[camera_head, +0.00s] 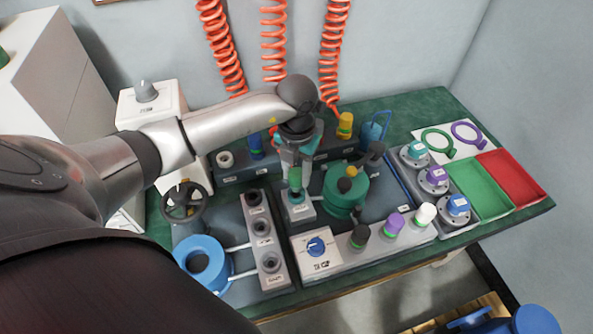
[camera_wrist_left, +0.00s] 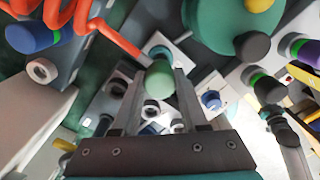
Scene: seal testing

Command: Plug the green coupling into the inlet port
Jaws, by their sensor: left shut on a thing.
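The green coupling (camera_head: 295,178) is upright between the fingers of my left gripper (camera_head: 295,165), which is shut on it. In the left wrist view the coupling's rounded top (camera_wrist_left: 160,81) shows between the fingertips. Its lower end is over a small grey block (camera_head: 298,212) with a teal ring, left of the green round vessel (camera_head: 339,199). This block appears to be the inlet port; its label is too small to read. I cannot tell whether the coupling is inside the port or just above it. My right gripper is not in view.
A grey strip with several dark sockets (camera_head: 263,228) lies left of the block. In front is a panel with a blue knob (camera_head: 316,246) and coloured plugs. Orange coiled hoses (camera_head: 274,40) hang behind. Green (camera_head: 474,187) and red trays are at the right.

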